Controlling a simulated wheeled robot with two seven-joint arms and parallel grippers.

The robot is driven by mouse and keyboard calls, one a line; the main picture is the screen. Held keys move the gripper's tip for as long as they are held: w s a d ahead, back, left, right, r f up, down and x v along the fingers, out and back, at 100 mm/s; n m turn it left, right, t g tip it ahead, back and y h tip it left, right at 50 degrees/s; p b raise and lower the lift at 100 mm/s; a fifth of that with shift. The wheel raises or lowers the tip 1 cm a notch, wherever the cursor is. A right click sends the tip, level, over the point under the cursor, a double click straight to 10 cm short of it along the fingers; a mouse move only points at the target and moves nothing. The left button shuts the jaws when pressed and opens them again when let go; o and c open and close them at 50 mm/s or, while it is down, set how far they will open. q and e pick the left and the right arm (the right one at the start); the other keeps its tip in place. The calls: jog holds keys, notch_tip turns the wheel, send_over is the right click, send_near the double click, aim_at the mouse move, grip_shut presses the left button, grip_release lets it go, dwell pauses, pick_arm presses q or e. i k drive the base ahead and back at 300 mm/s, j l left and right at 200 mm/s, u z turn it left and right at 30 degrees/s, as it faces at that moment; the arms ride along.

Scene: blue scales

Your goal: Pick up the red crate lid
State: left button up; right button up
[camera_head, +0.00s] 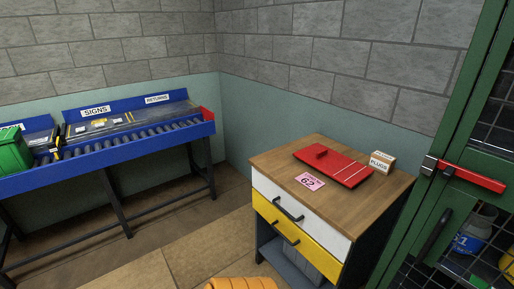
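The red crate lid (337,170) lies flat on the wooden top of a small drawer cabinet, right of centre in the head view. It is a thin red panel with a raised red grip block (321,152) near its far left end and thin pale lines across its right part. Nothing covers it. Neither of my grippers can be made out in this view.
The cabinet (270,163) has white and yellow drawers with black handles. A pink card marked 62 (309,182) and a small labelled box (382,162) flank the lid. A green mesh locker (448,120) stands close right. A blue roller conveyor (180,136) with a green crate (12,152) is left.

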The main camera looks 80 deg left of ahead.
aim_at(345, 170)
jog(key=u, duration=1.8)
jog(key=z, duration=3.9)
jog(key=u, duration=3.9)
